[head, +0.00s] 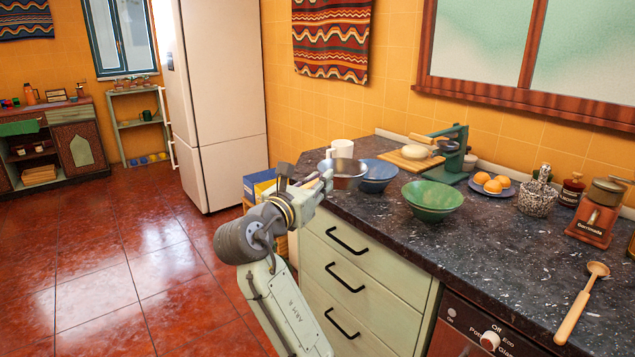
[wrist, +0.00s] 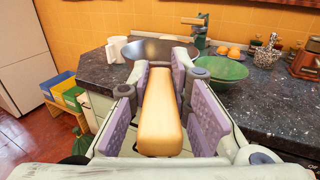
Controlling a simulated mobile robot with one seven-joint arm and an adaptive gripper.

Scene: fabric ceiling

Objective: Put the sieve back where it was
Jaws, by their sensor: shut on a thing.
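The sieve has a grey metal bowl (head: 343,169) and a thick tan handle (wrist: 160,112). Its bowl shows over the left end of the dark counter, and the far side of the bowl also shows in the wrist view (wrist: 150,47). My gripper (head: 322,183) is at the counter's left front edge. In the wrist view my gripper (wrist: 163,85) has its purple-padded fingers on both sides of the handle, shut on it. I cannot tell whether the bowl touches the counter.
A white mug (head: 341,150) stands behind the sieve, a blue bowl (head: 377,174) right beside it, and a green bowl (head: 432,196) further right. A board (head: 402,161) and a green press (head: 455,150) stand behind.

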